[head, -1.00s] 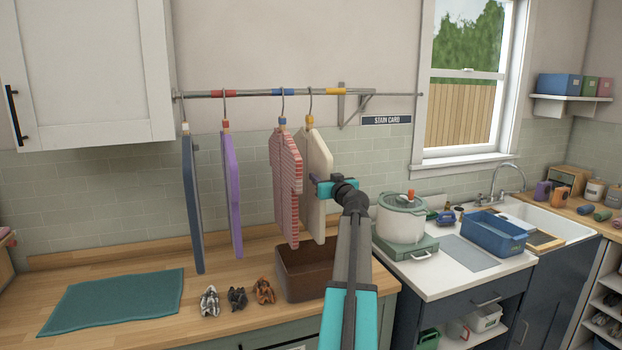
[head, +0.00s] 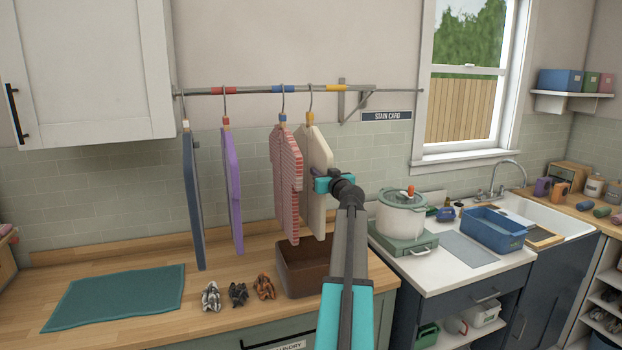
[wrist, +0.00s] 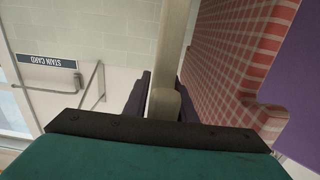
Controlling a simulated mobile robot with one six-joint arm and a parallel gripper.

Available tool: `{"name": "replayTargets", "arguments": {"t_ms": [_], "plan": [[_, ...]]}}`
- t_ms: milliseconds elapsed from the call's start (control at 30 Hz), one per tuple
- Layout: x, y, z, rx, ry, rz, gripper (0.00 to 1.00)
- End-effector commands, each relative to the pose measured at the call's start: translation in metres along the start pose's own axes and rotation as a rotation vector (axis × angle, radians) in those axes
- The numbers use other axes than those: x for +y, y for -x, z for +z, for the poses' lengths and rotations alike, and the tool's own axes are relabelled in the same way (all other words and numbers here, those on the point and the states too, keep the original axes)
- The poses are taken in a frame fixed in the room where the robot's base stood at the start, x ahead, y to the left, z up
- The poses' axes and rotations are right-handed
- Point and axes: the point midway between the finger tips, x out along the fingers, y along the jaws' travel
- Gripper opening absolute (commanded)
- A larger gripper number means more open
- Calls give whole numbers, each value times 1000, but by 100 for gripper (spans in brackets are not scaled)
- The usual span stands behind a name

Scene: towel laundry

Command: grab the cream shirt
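In the wrist view the cream shirt (wrist: 172,60) runs edge-on between the two dark fingers of my gripper (wrist: 164,100). The fingers lie close against both its faces, so the gripper looks shut on it. The fingertips are partly hidden in the head view.
The red striped shirt (head: 286,175) hangs close to the left; it also shows in the wrist view (wrist: 225,70). A purple garment (head: 232,190) and a blue one (head: 193,200) hang farther left. A brown bin (head: 295,275) stands below. A white pot (head: 400,215) is to the right.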

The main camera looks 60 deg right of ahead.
Motion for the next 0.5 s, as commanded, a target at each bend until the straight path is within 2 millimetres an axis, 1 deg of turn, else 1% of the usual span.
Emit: {"name": "replayTargets", "arguments": {"t_ms": [33, 100, 133, 500], "plan": [[0, 0, 0, 0, 0, 0, 15], [0, 0, 0, 0, 0, 0, 3], [0, 0, 0, 0, 0, 0, 0], [1, 0, -1, 1, -1, 1, 0]]}}
